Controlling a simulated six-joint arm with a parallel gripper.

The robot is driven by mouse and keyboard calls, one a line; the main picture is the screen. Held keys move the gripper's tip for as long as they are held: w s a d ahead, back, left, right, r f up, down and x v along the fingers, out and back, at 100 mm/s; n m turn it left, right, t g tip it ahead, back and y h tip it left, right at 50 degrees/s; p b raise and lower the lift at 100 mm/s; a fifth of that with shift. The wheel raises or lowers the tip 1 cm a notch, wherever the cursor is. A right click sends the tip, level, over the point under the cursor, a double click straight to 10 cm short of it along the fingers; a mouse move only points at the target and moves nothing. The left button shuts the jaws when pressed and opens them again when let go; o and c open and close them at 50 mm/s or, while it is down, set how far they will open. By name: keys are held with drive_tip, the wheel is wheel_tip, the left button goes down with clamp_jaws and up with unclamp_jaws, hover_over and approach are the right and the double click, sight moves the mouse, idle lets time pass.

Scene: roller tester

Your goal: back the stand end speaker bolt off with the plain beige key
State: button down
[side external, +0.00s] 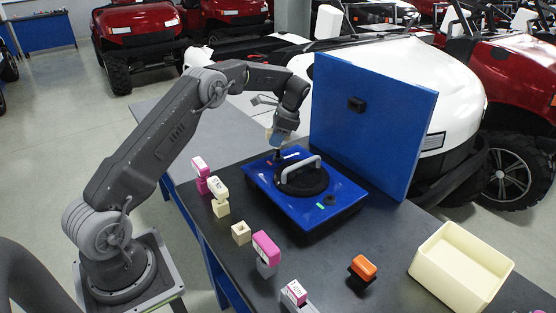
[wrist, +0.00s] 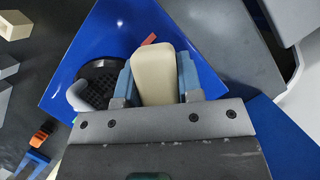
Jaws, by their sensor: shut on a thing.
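My gripper (side external: 281,140) is over the far left part of the blue speaker panel (side external: 338,210). It is shut on the beige key, whose plain pale head (wrist: 153,75) fills the space between the fingers in the wrist view. A dark shaft shows below the gripper, at the panel; whether it sits on a bolt is hidden. The round black speaker (side external: 302,180) with its grey handle (side external: 298,168) is beside the gripper. A dark bolt (side external: 329,199) shows at the panel's near right end, by a green mark. A red mark (wrist: 150,40) lies by the key in the wrist view.
A beige lettered key (side external: 218,190), pink keys (side external: 265,246) and an empty-looking beige holder (side external: 241,233) stand left and in front of the panel. An orange piece (side external: 363,267) and a cream tray (side external: 418,266) are at right. A blue upright board (side external: 375,140) rises behind the panel.

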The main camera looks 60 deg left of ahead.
drive_tip(key=shift+f+n+h, duration=0.15)
drive_tip(key=shift+n+h, duration=0.25)
drive_tip(key=shift+n, duration=0.5)
drive_tip(key=shift+d+g, duration=0.1)
drive_tip(key=shift+g, duration=0.2)
drive_tip(key=shift+m, duration=0.3)
drive_tip(key=shift+r, duration=1.6)
drive_tip(key=shift+r, duration=0.15)
